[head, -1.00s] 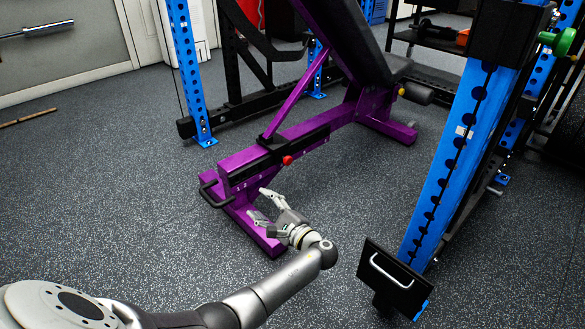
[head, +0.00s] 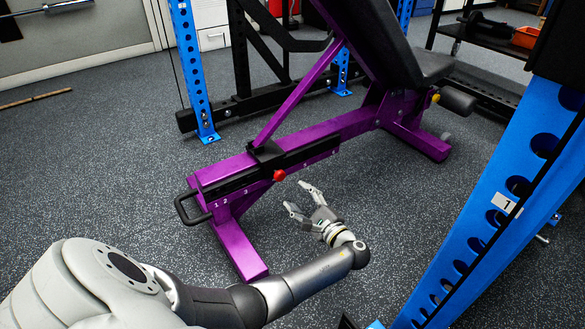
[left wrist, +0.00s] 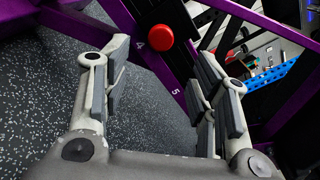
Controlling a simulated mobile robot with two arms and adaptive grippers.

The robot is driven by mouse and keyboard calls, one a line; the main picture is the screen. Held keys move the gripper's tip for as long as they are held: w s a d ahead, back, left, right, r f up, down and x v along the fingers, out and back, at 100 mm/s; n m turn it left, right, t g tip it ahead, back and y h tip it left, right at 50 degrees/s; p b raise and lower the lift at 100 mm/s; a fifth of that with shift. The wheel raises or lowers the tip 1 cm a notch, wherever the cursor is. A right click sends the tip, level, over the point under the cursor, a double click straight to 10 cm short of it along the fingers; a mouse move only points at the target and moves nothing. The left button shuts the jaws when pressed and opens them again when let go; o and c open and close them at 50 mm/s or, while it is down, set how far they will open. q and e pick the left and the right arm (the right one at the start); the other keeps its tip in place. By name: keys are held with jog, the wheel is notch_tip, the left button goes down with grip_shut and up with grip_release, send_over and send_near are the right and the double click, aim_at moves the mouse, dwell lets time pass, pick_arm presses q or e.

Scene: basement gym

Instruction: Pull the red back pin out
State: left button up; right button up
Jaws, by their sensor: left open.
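The red back pin (head: 279,175) is a round red knob on the side of the purple bench's numbered rail (head: 300,158). In the left wrist view the red knob (left wrist: 159,37) sits beyond the fingertips and between their lines, a little left of the middle, near the numbers 4 and 5. My left gripper (head: 300,198) is open and empty, to the right of and a little below the knob in the head view, apart from it. It also shows in the left wrist view (left wrist: 160,70), with its two fingers wide apart. My right gripper is not in view.
The bench's black handle (head: 190,208) sticks out at the rail's near end. A blue rack post (head: 490,215) stands close on the right. Another blue post (head: 193,75) stands behind on the left. The speckled floor around the bench foot is mostly clear.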

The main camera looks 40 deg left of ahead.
aim_at(281, 178)
pick_arm(q)
jog(key=b+x, duration=0.5)
jog(key=x, duration=0.4)
jog(key=shift+w+a+f, duration=0.1)
jog(key=shift+w+a, duration=0.05)
jog(key=shift+a, duration=0.25)
jog(key=shift+w+a+b, duration=0.15)
jog(key=shift+a+b, duration=0.2)
jog(key=shift+a, duration=0.15)
